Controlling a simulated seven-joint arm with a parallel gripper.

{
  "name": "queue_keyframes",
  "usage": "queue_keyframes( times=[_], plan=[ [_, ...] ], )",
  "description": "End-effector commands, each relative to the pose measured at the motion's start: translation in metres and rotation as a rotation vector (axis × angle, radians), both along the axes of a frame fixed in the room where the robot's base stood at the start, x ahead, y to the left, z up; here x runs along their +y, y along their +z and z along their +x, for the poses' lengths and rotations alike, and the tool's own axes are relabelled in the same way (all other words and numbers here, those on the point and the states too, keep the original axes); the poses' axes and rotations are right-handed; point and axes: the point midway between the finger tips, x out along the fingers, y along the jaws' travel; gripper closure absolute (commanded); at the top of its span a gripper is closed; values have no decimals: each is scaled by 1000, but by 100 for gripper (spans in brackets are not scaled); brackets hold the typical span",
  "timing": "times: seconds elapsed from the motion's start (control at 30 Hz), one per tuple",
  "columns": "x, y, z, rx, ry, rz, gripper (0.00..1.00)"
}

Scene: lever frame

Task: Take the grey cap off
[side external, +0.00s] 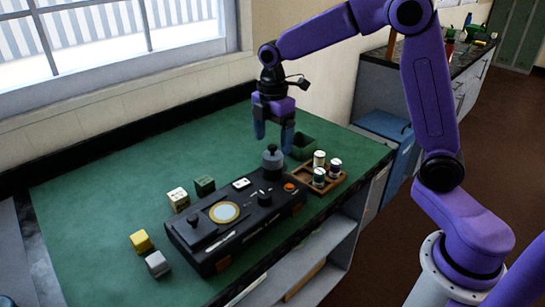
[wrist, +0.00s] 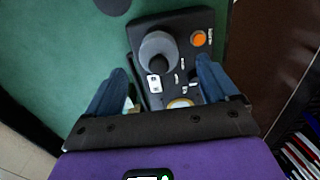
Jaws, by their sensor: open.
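The grey cap (side external: 271,160) is a round grey piece with a dark knob on top. It sits upright at the far right end of the black panel box (side external: 215,256). In the wrist view the cap (wrist: 155,42) shows from above, ahead of and between my fingers. My gripper (side external: 273,142) is open and empty, pointing down just above the cap. In the wrist view its two blue fingers stand well apart (wrist: 162,72). I see no contact with the cap. What lies under the cap is hidden.
The panel also carries an orange button (side external: 290,187), a gold-rimmed disc (side external: 224,212) and a black handle. Several small blocks lie left of the panel. The green tabletop (side external: 110,185) behind is clear.

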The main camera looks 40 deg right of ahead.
Motion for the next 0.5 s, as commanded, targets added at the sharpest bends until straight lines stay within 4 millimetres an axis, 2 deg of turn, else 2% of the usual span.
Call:
queue_keyframes(
  times=[0.23, 0.5],
  plan=[
    [-1, -35, 1, 4, 0, -1, 13],
    [0, -45, 1, 0, 0, 0, 13]
  ],
)
